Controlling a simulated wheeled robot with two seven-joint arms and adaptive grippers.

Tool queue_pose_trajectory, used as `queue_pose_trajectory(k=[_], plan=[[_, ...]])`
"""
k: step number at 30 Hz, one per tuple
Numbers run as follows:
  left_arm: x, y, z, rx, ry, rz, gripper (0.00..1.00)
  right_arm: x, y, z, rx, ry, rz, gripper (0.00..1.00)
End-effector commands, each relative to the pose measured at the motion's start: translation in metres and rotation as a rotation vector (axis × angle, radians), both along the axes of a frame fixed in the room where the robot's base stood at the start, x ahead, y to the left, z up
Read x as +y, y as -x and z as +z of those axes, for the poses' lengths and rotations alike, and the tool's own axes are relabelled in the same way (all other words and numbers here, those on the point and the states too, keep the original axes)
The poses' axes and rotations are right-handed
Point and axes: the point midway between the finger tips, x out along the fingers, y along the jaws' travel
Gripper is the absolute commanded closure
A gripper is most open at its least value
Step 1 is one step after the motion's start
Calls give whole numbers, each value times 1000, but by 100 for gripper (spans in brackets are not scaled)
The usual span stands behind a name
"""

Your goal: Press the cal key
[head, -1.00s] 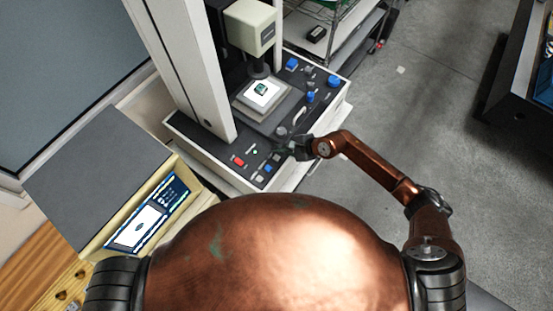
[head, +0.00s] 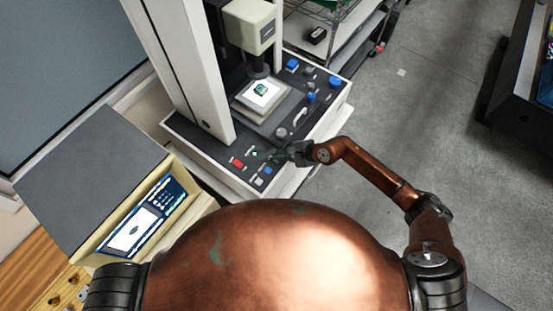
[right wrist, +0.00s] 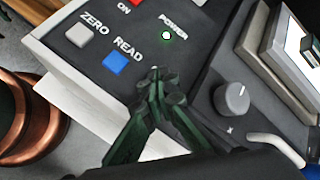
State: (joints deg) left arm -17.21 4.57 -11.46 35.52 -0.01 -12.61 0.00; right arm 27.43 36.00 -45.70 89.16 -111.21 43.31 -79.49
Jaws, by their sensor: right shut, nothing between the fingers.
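The machine's dark control panel (head: 222,158) carries the keys. In the right wrist view I read a grey ZERO key (right wrist: 79,36), a blue READ key (right wrist: 114,61), a red ON key (right wrist: 131,3) and a lit green POWER lamp (right wrist: 166,35). I cannot make out a key labelled CAL; the fingers hide part of the panel. My right gripper (head: 277,156) is shut and empty over the panel's front part. Its fingertips (right wrist: 162,78) appear just right of the READ key; I cannot tell whether they touch the panel. My left gripper is not in view.
A grey knob (right wrist: 231,98) and a pale curved handle (right wrist: 274,144) lie right of the fingers. The measuring stage (head: 243,104) stands behind, under the probe head (head: 248,27). A console with a lit screen (head: 132,232) is at left. Open floor (head: 420,130) lies to the right.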

Motion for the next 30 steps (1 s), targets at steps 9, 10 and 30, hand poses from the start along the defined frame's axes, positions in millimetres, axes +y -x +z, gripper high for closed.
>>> queue_pose_trajectory(k=[9, 10, 30], plan=[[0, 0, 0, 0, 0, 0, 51, 0, 0, 0, 0, 0, 0, 100], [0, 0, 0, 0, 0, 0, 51, 0, 0, 0, 0, 0, 0, 100], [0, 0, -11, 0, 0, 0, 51, 0, 0, -9, 0, 0, 0, 100]])
